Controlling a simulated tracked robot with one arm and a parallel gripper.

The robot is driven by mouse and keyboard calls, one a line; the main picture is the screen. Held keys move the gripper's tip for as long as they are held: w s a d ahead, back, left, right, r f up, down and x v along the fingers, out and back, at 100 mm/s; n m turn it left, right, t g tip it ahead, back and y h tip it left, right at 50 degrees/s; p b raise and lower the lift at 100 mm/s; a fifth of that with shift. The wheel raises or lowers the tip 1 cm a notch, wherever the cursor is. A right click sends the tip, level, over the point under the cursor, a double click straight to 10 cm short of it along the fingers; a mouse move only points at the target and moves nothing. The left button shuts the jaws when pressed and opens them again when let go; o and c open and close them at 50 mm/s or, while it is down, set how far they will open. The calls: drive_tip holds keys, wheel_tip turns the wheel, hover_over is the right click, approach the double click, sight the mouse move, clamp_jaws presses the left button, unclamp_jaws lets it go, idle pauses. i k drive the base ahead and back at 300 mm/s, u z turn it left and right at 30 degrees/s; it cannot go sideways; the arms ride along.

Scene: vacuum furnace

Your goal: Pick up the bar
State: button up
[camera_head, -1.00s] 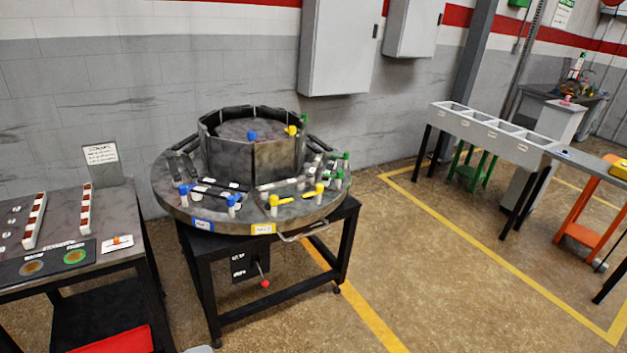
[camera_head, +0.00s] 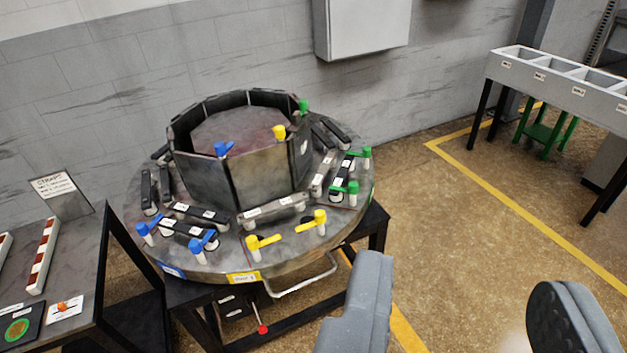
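My gripper (camera_head: 462,310) shows at the bottom right as two grey fingers set wide apart, open, with only floor between them. Several bars with white labels lie on the round turntable (camera_head: 208,262), left of and beyond the fingers. A grey bar (camera_head: 272,209) lies in front of the central drum, behind the yellow clamps. Dark bars (camera_head: 188,229) lie near the blue clamps, and others lie near the green clamps on the right. I cannot tell which one is the task's bar. No bar is touching the gripper.
A ring of dark panels (camera_head: 262,170) stands on the turntable. Blue (camera_head: 146,231), yellow (camera_head: 262,242) and green (camera_head: 352,187) clamps stick up around its rim. A side table (camera_head: 85,255) stands at left, and a divided grey tray (camera_head: 570,85) at right.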

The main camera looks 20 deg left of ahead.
sight(242, 218)
drive_tip(key=u, duration=0.4)
drive_tip(key=i, duration=1.6)
drive_tip(key=u, duration=0.8)
drive_tip(key=k, duration=0.85)
drive_tip(key=u, duration=0.15)
drive_tip(key=i, duration=0.9)
drive_tip(key=z, duration=0.05)
